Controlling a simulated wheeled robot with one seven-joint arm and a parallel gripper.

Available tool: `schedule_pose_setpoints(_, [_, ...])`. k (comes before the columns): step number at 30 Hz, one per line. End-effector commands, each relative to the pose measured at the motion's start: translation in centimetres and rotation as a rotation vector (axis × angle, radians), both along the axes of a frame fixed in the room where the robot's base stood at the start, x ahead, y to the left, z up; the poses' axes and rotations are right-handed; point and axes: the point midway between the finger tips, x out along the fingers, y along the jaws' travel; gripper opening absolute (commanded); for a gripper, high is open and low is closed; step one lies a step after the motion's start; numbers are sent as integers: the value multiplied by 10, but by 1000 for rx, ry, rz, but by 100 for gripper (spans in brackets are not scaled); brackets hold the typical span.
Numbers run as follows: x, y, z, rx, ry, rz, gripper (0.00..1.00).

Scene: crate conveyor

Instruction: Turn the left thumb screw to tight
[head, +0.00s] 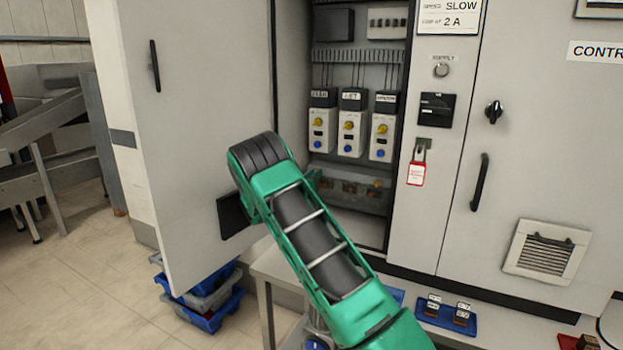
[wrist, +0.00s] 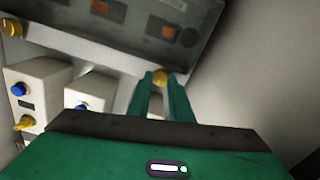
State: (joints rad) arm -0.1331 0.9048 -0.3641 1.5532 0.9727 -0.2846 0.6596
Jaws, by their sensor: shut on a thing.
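In the wrist view, the fingers of my gripper (wrist: 160,84) are shut on a round yellow thumb screw (wrist: 160,76) at the lower edge of a dark unit (wrist: 222,20). This view seems turned over, so the held screw matches the left one. The other yellow thumb screw (wrist: 12,27) is at the upper left, apart from my gripper; it also shows in the head view (head: 377,184). In the head view my arm hides the left screw and most of my gripper. I cannot tell how tight the screw is.
Three white modules (head: 351,132) with yellow knobs and blue buttons sit in the open cabinet near the dark unit. The cabinet door (head: 190,90) stands open at left. A table (head: 275,268) stands below.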

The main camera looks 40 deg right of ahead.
Motion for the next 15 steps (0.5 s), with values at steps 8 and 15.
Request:
schedule_pose_setpoints(8, [1,3,-7,9,9,6,38])
schedule_pose_setpoints(15, [0,2,-3,5,5,3,38])
